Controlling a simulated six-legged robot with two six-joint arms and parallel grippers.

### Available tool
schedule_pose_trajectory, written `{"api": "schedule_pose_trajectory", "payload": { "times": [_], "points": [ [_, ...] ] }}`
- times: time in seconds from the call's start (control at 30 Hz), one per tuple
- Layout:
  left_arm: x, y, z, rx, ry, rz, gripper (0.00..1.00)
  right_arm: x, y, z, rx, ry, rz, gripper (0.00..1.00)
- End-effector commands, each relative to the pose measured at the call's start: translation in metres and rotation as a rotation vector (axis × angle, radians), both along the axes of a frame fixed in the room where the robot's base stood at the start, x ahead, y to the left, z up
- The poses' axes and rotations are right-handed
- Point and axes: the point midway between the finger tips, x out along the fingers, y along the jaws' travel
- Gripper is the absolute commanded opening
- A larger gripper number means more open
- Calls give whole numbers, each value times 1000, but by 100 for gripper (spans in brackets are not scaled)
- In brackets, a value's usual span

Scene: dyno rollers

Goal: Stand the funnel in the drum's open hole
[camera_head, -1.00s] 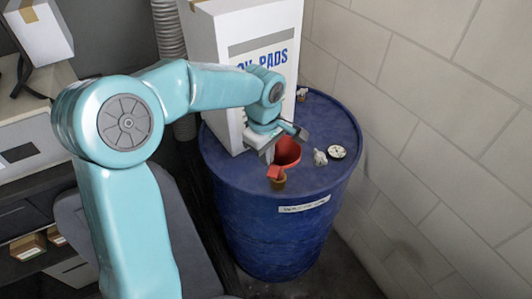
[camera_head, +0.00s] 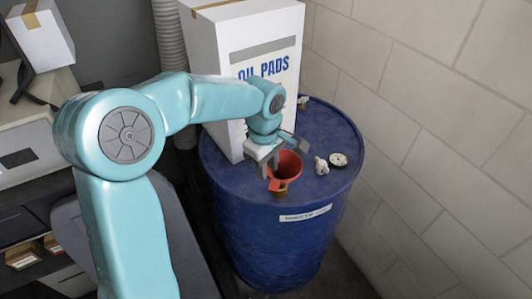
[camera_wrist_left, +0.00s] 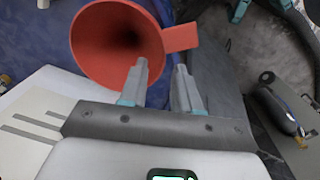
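The red funnel (camera_head: 286,168) is at the top of the blue drum (camera_head: 275,228), mouth up, near the front edge. My left gripper (camera_head: 283,153) is right at the funnel. In the left wrist view the funnel (camera_wrist_left: 96,62) has its tab handle pointing right, just beyond the fingertips. My right gripper is out of view.
A tall white "OIL PADS" box (camera_head: 235,50) stands on the drum behind my left wrist. A small white piece (camera_head: 321,165) and a round pale cap (camera_head: 338,160) lie right of the funnel. A block wall (camera_head: 430,120) is close on the right.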

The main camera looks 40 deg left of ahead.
Motion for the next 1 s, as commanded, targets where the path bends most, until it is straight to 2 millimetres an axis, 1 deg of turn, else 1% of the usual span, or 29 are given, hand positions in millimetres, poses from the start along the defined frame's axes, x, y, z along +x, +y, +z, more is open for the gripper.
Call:
{"api": "schedule_pose_trajectory", "payload": {
  "times": [0.07,0.17,0.4,0.5,0.6,0.7,0.8,1.0],
  "points": [
    [0,0,10,1,-5,0,32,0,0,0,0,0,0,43],
    [0,0,32,2,-8,-1,32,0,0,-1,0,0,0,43],
    [-4,0,98,1,-7,0,32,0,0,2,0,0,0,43],
    [-5,0,121,1,-7,-1,32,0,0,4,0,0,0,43],
    [-7,0,140,0,-5,-1,32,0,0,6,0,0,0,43],
    [-7,0,152,0,-4,-1,32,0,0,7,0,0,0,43],
    [-8,1,158,0,-2,0,32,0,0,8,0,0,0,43],
    [-8,1,160,0,-1,0,32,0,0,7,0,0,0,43]
  ]
}}
